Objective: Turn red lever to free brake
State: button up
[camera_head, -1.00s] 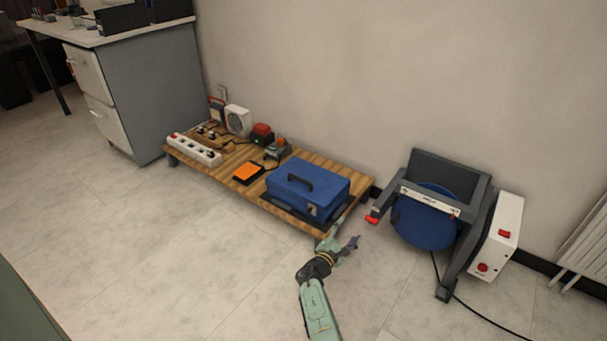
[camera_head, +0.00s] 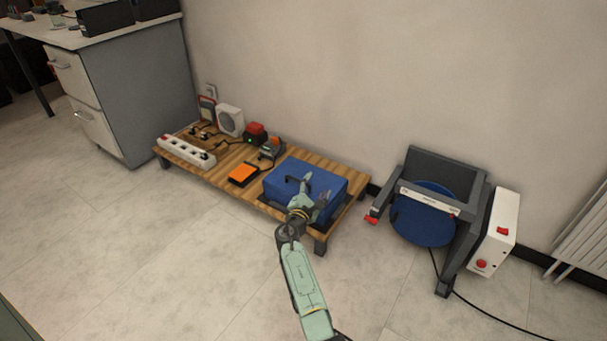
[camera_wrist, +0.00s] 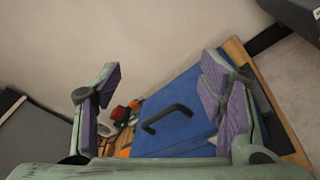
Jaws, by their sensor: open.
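The red lever (camera_head: 371,219) is a small red handle at the left end of the grey machine frame (camera_head: 447,168), which holds a blue disc (camera_head: 420,222). My gripper (camera_head: 318,200) is open and empty. It is over the front of the blue case (camera_head: 333,181), left of the lever and apart from it. In the wrist view my open gripper (camera_wrist: 160,85) has its purple-padded fingers wide apart, with the blue case (camera_wrist: 185,105) and its dark handle (camera_wrist: 168,117) beyond them. I do not see the lever in the wrist view.
A low wooden platform (camera_head: 222,171) holds the case, an orange pedal (camera_head: 243,174), a white power strip (camera_head: 187,151) and small devices. A white box with red buttons (camera_head: 495,232) stands right of the frame. A black cable crosses the floor. Floor between platform and frame is clear.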

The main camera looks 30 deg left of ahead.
jog(key=shift+y, duration=0.5)
jog(key=shift+s+a+r, duration=0.1)
jog(key=shift+a+r, duration=1.25)
jog(key=shift+r, duration=0.3)
